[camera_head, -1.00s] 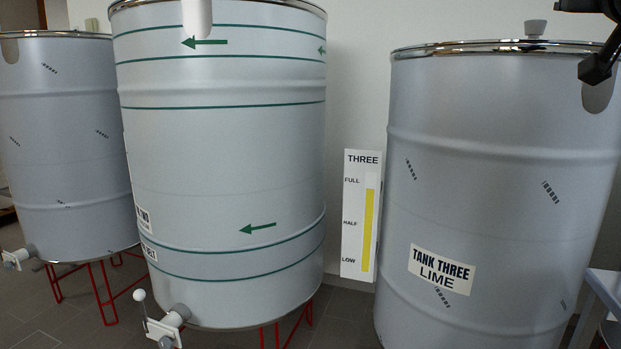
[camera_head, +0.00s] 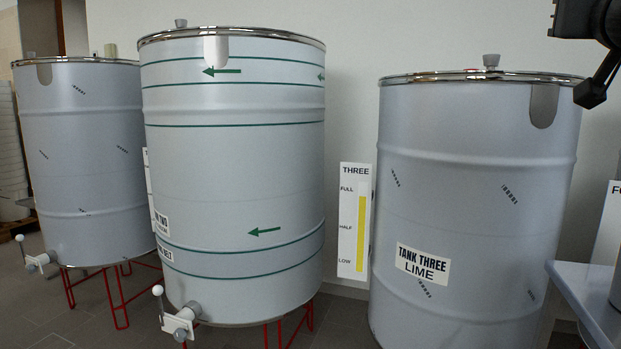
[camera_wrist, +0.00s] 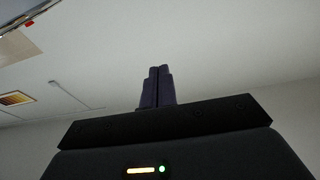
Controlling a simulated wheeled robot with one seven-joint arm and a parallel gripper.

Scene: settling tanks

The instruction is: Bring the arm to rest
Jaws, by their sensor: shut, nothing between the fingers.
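My gripper (camera_wrist: 158,70) shows in the wrist view with its two dark fingers together, shut and empty. It points at the pale ceiling and upper wall, and nothing touches it.
A tank with green bands and arrows (camera_head: 235,180) stands mid-left, another grey tank (camera_head: 85,150) at far left, both on red legs. A white gauge marked THREE (camera_head: 347,220) is on the wall. A grey table edge (camera_head: 590,300) is at lower right.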

